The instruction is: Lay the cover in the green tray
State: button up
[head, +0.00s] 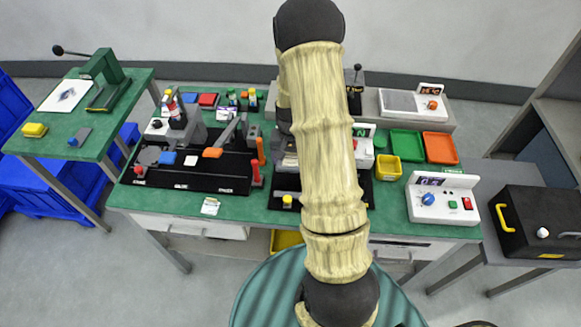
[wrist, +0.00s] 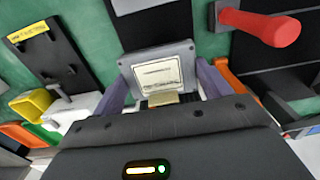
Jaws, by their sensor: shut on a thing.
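The cover (wrist: 185,54) looks like a grey rectangular plate with a cream label, seen in the wrist view between the two fingers. My gripper (wrist: 161,84) is shut on it. A small tan block-like part shows at the cover's lower edge. In the head view my own arm hides the gripper and the cover. The green tray (head: 407,144) lies at the right back of the green bench, between the white-fronted device and the orange tray. It looks empty. I cannot tell how high the cover is above the bench.
The orange tray (head: 440,149) lies right of the green tray, and a yellow bin (head: 383,170) stands in front. A white control box (head: 442,200) is at the bench's right front. Black fixtures (head: 195,170) fill the left. A red handle (wrist: 262,25) is near the gripper in the wrist view.

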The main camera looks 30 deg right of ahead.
jog(key=shift+r, duration=2)
jog(key=shift+a, duration=0.1)
